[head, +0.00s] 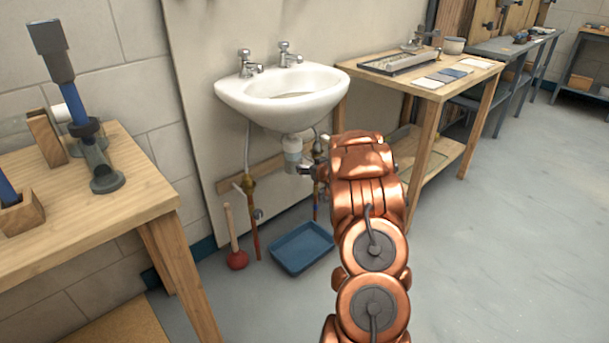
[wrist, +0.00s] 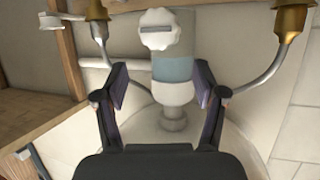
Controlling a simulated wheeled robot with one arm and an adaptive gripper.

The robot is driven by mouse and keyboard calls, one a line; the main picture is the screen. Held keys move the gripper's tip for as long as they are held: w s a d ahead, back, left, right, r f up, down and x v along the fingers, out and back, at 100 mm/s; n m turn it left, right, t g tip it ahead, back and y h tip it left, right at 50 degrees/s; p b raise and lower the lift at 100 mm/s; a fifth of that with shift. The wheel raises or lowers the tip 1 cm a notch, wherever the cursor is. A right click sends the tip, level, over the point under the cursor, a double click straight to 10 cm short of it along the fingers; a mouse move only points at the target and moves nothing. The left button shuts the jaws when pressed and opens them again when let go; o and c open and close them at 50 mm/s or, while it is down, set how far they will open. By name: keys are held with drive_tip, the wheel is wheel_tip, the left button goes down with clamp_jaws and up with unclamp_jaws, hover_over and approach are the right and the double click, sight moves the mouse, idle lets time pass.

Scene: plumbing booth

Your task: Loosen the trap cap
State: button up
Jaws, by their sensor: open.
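The trap (wrist: 172,68) is a white and grey-blue bottle body hanging under the sink. The trap cap (wrist: 159,29) is a white, scalloped disc with a grey bar across it, near the top of the wrist view. In the head view, the trap (head: 292,148) shows below the basin; its cap is hard to make out there. My gripper (wrist: 159,78) is open and empty. Its two dark fingers stand to either side of the trap in the wrist picture, with gaps on both sides. The cap appears beyond the fingertips. In the head view my arm hides part of the gripper.
The white sink (head: 285,93) is above. Supply pipes with brass fittings (wrist: 292,18) flank the trap. A blue tray (head: 302,248) and a red plunger (head: 237,258) are on the floor below. Wooden benches stand left (head: 130,195) and right (head: 432,88). The floor at right is clear.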

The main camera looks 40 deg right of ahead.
drive_tip(key=s+d+f+t+y, duration=0.1)
drive_tip(key=s+f+t+y, duration=0.3)
drive_tip(key=f+t, duration=0.1)
drive_tip(key=w+b, duration=0.1)
drive_tip(key=w, duration=0.2)
drive_tip(key=w+b, duration=0.1)
drive_tip(key=w, duration=0.3)
drive_tip(key=shift+d+f+b, duration=0.1)
drive_tip(key=shift+f+b, duration=0.1)
drive_tip(key=shift+b, duration=0.2)
drive_tip(key=shift+w+r, duration=0.15)
drive_tip(key=shift+w, duration=0.35)
drive_tip(key=shift+c, duration=0.2)
drive_tip(key=c, duration=1.1)
